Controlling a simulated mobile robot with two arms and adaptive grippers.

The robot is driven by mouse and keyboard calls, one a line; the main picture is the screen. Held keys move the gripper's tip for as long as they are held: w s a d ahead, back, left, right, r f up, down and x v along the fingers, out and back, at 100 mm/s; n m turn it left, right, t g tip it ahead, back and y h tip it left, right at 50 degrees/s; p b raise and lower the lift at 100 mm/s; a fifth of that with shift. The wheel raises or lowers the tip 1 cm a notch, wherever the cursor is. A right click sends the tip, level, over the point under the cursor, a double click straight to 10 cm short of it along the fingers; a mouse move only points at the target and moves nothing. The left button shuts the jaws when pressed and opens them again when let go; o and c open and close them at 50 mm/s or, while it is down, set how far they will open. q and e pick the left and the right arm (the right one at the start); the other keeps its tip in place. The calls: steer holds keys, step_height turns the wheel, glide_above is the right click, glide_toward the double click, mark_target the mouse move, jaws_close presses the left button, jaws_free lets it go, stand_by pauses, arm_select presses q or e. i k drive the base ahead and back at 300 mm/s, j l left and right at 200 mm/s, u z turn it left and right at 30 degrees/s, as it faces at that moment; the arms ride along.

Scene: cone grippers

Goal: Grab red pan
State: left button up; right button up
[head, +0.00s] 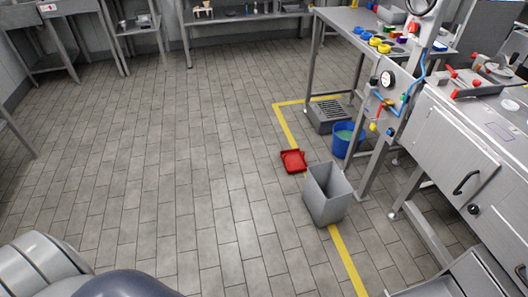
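A red pan (293,161), shallow and roughly square, lies on the tiled floor right of the middle of the head view. It sits on or beside the yellow floor line, just behind a grey bin. Parts of my own arm or body show at the lower left, far from the pan. Neither gripper shows in the head view.
A grey open bin (327,193) stands in front of the pan. A blue bucket (346,139) and a grey vented box (329,115) stand behind it, near a metal workbench (345,22). A grey cabinet (450,140) fills the right. The floor (170,150) at left and middle is clear.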

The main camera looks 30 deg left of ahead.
mark_target(294, 161)
steer(key=u, duration=0.55)
steer(key=z, duration=0.4)
steer(key=i+j+z, duration=0.5)
steer(key=j+z, duration=0.2)
steer(key=j, duration=0.25)
steer(key=i+j+z, duration=0.25)
steer(key=j, duration=0.2)
steer(key=k+l, duration=0.05)
